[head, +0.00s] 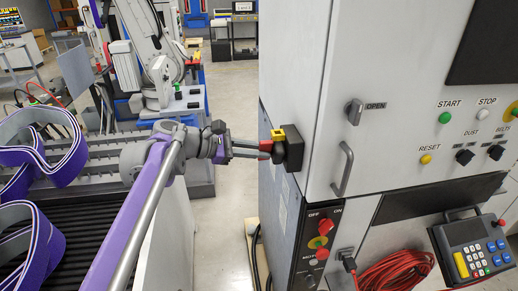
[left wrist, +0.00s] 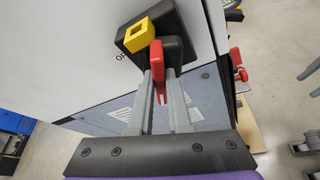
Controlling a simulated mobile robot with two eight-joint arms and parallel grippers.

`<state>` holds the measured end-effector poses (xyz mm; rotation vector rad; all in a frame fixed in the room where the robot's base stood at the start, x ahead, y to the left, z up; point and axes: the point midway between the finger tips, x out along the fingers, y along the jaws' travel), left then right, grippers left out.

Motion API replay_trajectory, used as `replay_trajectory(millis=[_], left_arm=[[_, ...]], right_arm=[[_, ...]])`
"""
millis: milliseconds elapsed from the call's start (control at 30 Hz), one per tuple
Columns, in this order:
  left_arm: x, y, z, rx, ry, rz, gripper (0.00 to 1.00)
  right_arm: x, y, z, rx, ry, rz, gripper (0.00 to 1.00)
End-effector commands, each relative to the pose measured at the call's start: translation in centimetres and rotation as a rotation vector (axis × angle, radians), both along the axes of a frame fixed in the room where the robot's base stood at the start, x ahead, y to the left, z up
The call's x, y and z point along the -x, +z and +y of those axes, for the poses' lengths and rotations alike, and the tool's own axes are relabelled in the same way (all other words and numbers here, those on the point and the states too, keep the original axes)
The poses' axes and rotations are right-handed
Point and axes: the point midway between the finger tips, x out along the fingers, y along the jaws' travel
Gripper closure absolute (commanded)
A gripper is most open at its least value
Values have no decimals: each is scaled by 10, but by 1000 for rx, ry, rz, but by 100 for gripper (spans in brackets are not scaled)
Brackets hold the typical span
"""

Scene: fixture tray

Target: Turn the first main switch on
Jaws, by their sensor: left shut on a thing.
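The main switch is a black box (head: 293,158) with a yellow block (head: 292,134) and a red handle (head: 266,146), on the left side of the grey cabinet. My left gripper (head: 258,150) reaches it from the left. In the left wrist view, the red handle (left wrist: 157,58) lies between the fingertips of my left gripper (left wrist: 159,78), which is shut on it. The yellow block (left wrist: 138,35) sits beside the handle, and the black box (left wrist: 178,25) is behind. A label beside the box is partly hidden. My right gripper is not in view.
The cabinet front has a door handle (head: 343,169), an OPEN latch (head: 354,112) and several buttons. A lower black panel (head: 314,242) carries a red knob marked OFF and ON. A keypad (head: 473,251) and coiled red cable (head: 398,271) are at lower right. A conveyor (head: 62,240) stands left.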

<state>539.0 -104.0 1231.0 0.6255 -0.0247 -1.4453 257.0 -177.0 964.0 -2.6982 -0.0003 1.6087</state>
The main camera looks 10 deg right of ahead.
Motion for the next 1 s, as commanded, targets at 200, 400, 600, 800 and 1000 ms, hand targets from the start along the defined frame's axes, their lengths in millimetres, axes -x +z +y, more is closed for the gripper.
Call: replay_trajectory(millis=[200,400,600,800,1000], left_arm=[[-2,1,0,-1,0,183,100],[-3,1,0,0,1,313,100],[-3,1,0,0,1,396,100],[-3,1,0,1,1,434,100],[-3,1,0,1,1,441,100]], right_arm=[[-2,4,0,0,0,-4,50],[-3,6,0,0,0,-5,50],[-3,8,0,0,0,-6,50],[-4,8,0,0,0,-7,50],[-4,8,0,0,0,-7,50]])
